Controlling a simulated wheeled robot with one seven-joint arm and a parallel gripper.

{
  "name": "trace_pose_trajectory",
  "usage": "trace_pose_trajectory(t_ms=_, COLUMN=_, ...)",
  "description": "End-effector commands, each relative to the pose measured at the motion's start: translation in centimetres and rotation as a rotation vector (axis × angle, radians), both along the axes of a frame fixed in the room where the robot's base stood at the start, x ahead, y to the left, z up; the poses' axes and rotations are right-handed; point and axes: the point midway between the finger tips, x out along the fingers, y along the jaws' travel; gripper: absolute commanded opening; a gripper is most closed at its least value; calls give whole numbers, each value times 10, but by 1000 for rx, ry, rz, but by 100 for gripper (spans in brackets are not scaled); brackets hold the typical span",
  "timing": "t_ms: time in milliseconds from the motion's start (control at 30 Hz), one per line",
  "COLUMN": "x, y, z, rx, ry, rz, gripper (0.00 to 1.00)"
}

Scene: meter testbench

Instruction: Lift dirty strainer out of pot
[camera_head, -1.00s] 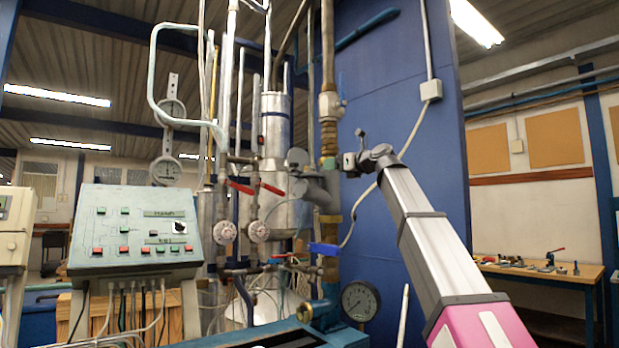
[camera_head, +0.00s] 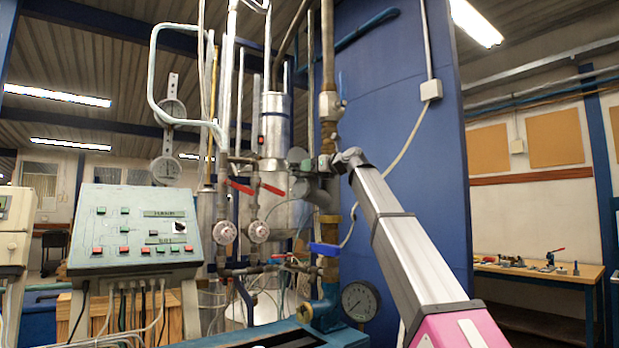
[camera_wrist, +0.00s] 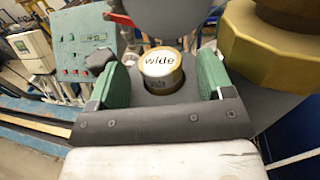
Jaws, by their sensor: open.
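In the wrist view, a small upright cylinder (camera_wrist: 160,68) with a gold rim and the word "wide" on its pale top stands in a dark grey opening. It looks like the strainer, and the grey body around it looks like the pot (camera_wrist: 187,95). My gripper (camera_wrist: 158,74) is open, with one green-padded finger on each side of the cylinder. I cannot tell whether either pad touches it. In the head view, my gripper (camera_head: 328,163) is small beside the brass-coloured vertical pipe, near the grey pot fitting (camera_head: 318,192). The strainer cannot be made out there.
A large brass nut (camera_wrist: 265,55) stands close to the right finger. Red valve levers (camera_head: 272,189), a blue handle (camera_head: 324,249) and a pressure gauge (camera_head: 358,301) are around the pipework. A control panel (camera_head: 135,230) stands left; a workbench (camera_head: 540,270) is far right.

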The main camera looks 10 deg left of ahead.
Motion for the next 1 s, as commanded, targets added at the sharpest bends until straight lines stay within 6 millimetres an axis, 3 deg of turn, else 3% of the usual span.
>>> trace_pose_trajectory(t_ms=267, x=2, y=4, z=0, rx=0, ry=-1, rz=-1, gripper=70)
trace_pose_trajectory(t_ms=400, x=2, y=4, z=0, rx=0, ry=-1, rz=-1, gripper=25)
trace_pose_trajectory(t_ms=433, x=2, y=4, z=0, rx=0, ry=-1, rz=-1, gripper=18)
trace_pose_trajectory(t_ms=767, x=2, y=4, z=2, rx=0, ry=-1, rz=-1, gripper=18)
trace_pose_trajectory(t_ms=1000, x=3, y=4, z=25, rx=-1, ry=-3, rz=-1, gripper=18)
